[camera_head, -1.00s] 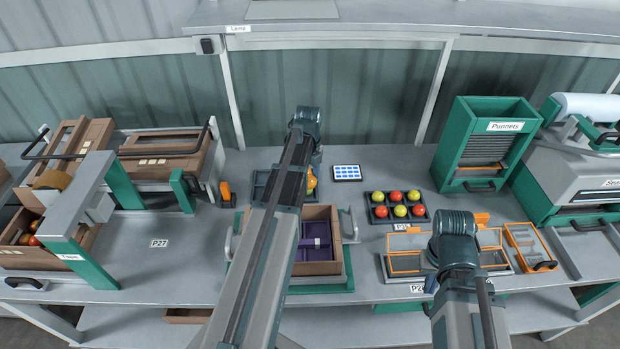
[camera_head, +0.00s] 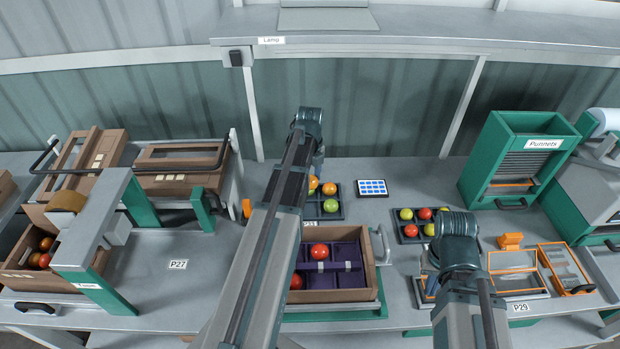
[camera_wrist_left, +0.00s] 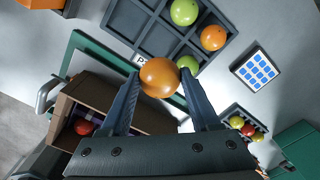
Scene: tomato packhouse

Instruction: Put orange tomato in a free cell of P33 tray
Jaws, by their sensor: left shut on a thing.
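My left gripper (camera_wrist_left: 160,92) is shut on an orange tomato (camera_wrist_left: 160,78); in the head view this tomato (camera_head: 313,182) shows just beside the end of my left arm, which hides the fingers. It is held near the front edge of a dark tray (camera_head: 338,214), also in the left wrist view (camera_wrist_left: 127,20). The tray holds an orange tomato (camera_wrist_left: 213,38) and two green ones (camera_wrist_left: 184,11), with several cells empty. A label at its front edge is partly hidden, so I cannot read P33 in full.
A brown crate (camera_head: 370,275) with purple dividers and red tomatoes (camera_head: 319,250) stands in front of the tray. A tablet (camera_head: 372,188) lies right of it. Another tray (camera_head: 400,232) of red and green tomatoes is further right, near the punnet rack (camera_head: 500,165).

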